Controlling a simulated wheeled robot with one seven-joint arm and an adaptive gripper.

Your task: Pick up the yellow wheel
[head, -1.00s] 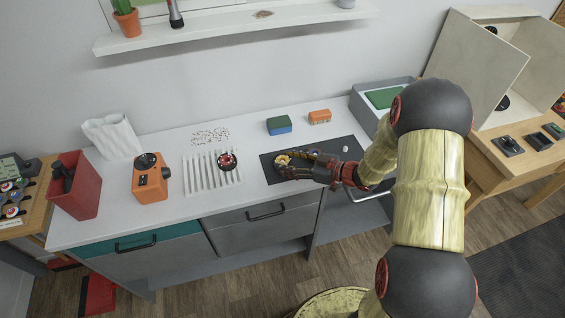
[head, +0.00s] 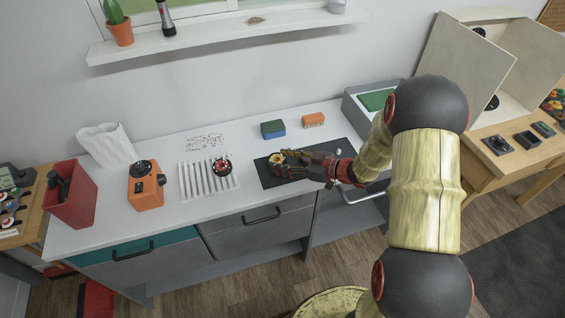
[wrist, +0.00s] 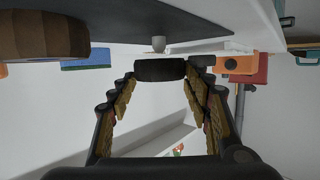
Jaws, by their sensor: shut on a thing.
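My gripper (head: 281,165) reaches in from the right over the dark mat (head: 262,179). It is shut on the yellow wheel (head: 277,158), which shows as a small yellow ring at the fingertips in the head view. In the wrist view the wheel (wrist: 160,70) is seen edge-on as a dark tyre between the two fingertips. It appears slightly above the mat, though the exact gap is hard to tell. My fingers hide part of the wheel in the head view.
A white ribbed rack (head: 193,182) with a red-hubbed wheel (head: 221,167) stands left of the mat. Behind are a blue-green block (head: 273,129) and an orange brush (head: 313,120). An orange device (head: 146,190) and red bin (head: 70,194) stand farther left.

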